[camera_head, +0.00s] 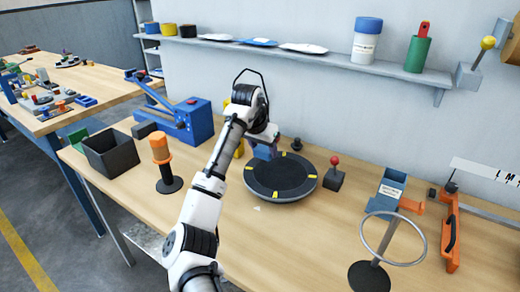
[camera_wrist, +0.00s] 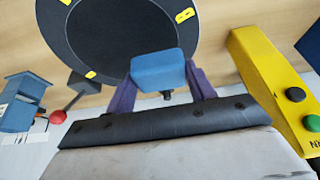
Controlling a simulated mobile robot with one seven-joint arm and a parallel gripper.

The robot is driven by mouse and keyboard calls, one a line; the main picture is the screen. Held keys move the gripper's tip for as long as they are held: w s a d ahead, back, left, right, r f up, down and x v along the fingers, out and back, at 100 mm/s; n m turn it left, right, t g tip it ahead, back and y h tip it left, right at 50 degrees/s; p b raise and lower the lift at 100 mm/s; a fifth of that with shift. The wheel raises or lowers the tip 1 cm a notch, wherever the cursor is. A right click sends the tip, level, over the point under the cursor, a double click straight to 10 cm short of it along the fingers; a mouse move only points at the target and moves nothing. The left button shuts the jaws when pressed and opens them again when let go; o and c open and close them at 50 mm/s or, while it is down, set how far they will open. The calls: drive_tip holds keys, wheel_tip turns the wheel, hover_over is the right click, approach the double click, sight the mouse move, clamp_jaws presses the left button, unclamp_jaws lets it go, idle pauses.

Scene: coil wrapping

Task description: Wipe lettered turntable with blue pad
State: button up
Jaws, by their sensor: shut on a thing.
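The turntable (camera_head: 282,178) is a dark round disc with yellow marks near its rim, standing on the wooden bench. It also fills the upper left of the wrist view (camera_wrist: 110,35), where one yellow mark carries a letter that looks like B. My gripper (camera_head: 262,148) is shut on the blue pad (camera_wrist: 158,71), which sits between its two purple fingers. In the wrist view my gripper (camera_wrist: 160,85) holds the pad overlapping the near rim of the disc. In the head view the pad is at the disc's back left edge. I cannot tell whether the pad touches the disc.
A red-knobbed lever (camera_head: 334,173) stands right of the turntable. A blue press (camera_head: 187,122), a black bin (camera_head: 110,153) and an orange-handled stand (camera_head: 162,163) are at left. A metal ring stand (camera_head: 393,240) is front right.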

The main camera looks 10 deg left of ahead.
drive_tip(key=shift+r+p, duration=1.1)
drive_tip(key=shift+r, duration=0.4)
drive_tip(key=shift+f, duration=0.1)
